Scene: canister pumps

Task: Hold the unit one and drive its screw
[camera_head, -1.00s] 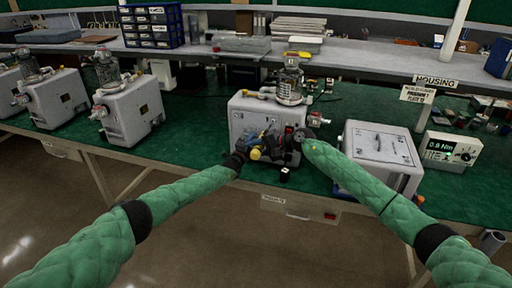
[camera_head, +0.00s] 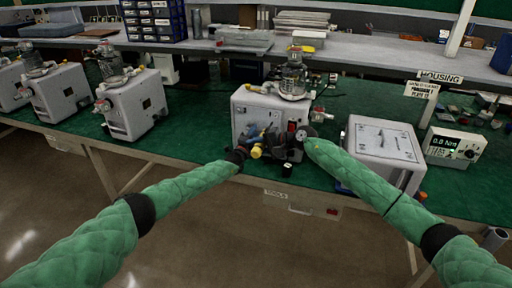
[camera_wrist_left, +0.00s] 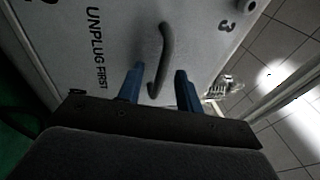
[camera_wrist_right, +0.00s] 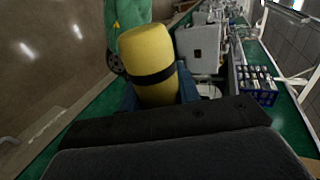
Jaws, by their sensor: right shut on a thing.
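The pump unit (camera_head: 243,112) in the middle of the bench is a grey box with a glass canister (camera_head: 292,82) on top. My left gripper (camera_head: 270,134) is at its front. In the left wrist view, the open blue fingers (camera_wrist_left: 160,76) straddle a dark bar handle (camera_wrist_left: 165,55) on a panel (camera_wrist_left: 115,40) marked "UNPLUG FIRST", with gaps at both sides. My right gripper (camera_wrist_right: 160,92) is shut on a yellow tool (camera_wrist_right: 148,52) with a black band. The tool also shows low before the unit (camera_head: 257,152). Its tip and the screw are hidden.
Similar pump units (camera_head: 136,106) stand at the left. At the right are a grey housing box (camera_head: 383,152) and a torque display (camera_head: 452,148) that seems to read 0.0 Nm. A shelf (camera_head: 370,58) runs behind. The green bench top between the left units and the middle one is clear.

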